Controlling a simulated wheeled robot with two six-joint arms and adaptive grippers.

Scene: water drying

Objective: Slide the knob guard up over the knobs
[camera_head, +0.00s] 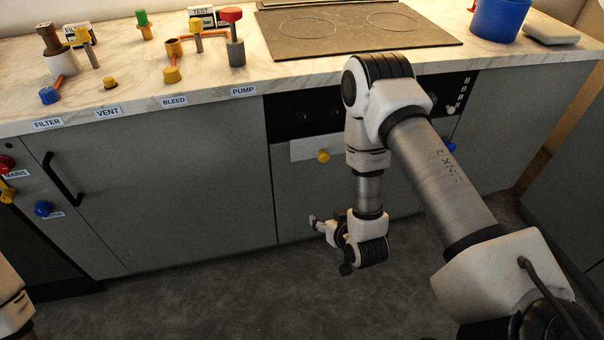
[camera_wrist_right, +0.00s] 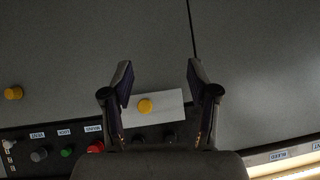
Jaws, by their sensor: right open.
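The knob guard (camera_head: 302,151) is a white plate with a yellow knob (camera_head: 323,155) on its front. It sits low on the black cooker panel (camera_head: 285,117), below two dark round knobs (camera_head: 303,115); my right arm hides its right end. In the right wrist view the guard (camera_wrist_right: 171,103) and its yellow knob (camera_wrist_right: 145,106) show between the fingers, with the dark knobs (camera_wrist_right: 138,138) partly visible beyond. My right gripper (camera_head: 327,243) is open and empty, in front of the cabinet and lower than the guard. My left gripper is out of view.
A marble worktop (camera_head: 130,85) with a black hob (camera_head: 350,30) lies above the panel. Colored valves stand on it at the left, and a blue bucket (camera_head: 499,18) at the right. A black door handle (camera_head: 62,180) juts out. The floor (camera_head: 210,300) in front is clear.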

